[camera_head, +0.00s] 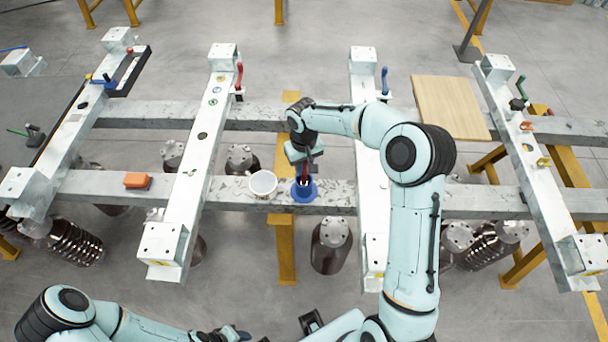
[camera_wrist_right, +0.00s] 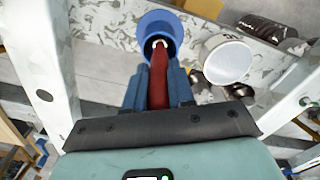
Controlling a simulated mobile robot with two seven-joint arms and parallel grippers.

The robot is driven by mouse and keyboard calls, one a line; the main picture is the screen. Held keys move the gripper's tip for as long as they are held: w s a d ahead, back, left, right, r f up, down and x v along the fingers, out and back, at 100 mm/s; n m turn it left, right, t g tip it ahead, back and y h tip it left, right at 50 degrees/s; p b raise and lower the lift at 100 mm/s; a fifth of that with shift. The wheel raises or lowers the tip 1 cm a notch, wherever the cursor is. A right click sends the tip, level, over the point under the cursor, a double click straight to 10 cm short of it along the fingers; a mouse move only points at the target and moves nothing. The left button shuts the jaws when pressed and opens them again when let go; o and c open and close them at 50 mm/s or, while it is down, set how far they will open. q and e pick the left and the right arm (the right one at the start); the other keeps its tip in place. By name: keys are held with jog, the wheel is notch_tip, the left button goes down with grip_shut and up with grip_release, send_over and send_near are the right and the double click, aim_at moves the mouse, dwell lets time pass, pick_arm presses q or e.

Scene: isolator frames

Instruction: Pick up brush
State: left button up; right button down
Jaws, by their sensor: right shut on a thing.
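The brush shows as a red handle (camera_head: 304,174) in the head view, standing upright in a blue cup (camera_head: 304,194) on the near grey beam. My right gripper (camera_wrist_right: 158,76) is shut on the red handle (camera_wrist_right: 159,92) in the right wrist view, with a blue finger on each side. The handle's far end reaches into the blue cup (camera_wrist_right: 150,23); the bristles are hidden. My left gripper (camera_head: 228,334) is at the bottom edge of the head view, well away from the cup, and its jaws are unclear.
A white cup (camera_head: 263,184) stands just left of the blue cup. An orange block (camera_head: 137,181) lies farther left on the beam. White crossbars (camera_head: 195,165) run over the beams. A wooden board (camera_head: 449,108) lies at the back right. Dark insulators hang below the beam.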

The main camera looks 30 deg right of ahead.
jog(key=shift+r, duration=0.1)
pick_arm(q)
jog(key=w+r+p, duration=0.2)
jog(key=r, duration=0.1)
jog(key=shift+w, duration=0.15)
pick_arm(e)
notch_tip(320, 180, up, 20)
dwell(2.0)
